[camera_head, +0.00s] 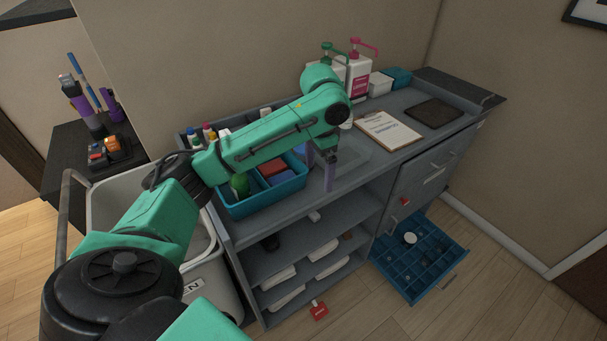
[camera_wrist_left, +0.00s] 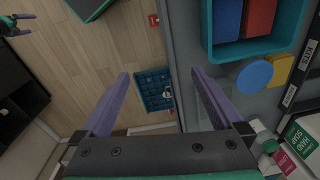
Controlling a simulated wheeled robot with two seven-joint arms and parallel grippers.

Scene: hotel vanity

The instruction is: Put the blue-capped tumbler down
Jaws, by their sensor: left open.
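My left gripper (camera_head: 320,168) hangs over the front part of the counter with its two purple fingers apart. In the left wrist view the fingers (camera_wrist_left: 165,85) are open and nothing is held between them. A round blue cap (camera_wrist_left: 253,75), likely the tumbler's, shows from above on the counter, outside the right-hand finger and apart from it. A green and dark piece at the wrist view's left edge may be my right gripper (camera_wrist_left: 18,24).
The teal tray (camera_head: 239,211) holds red and blue items. Soap pump bottles (camera_head: 357,75), a clipboard (camera_head: 388,130) and a dark mat (camera_head: 434,112) stand farther back. A blue drawer organizer (camera_head: 420,267) juts out low at right. A bin (camera_head: 103,207) stands at left.

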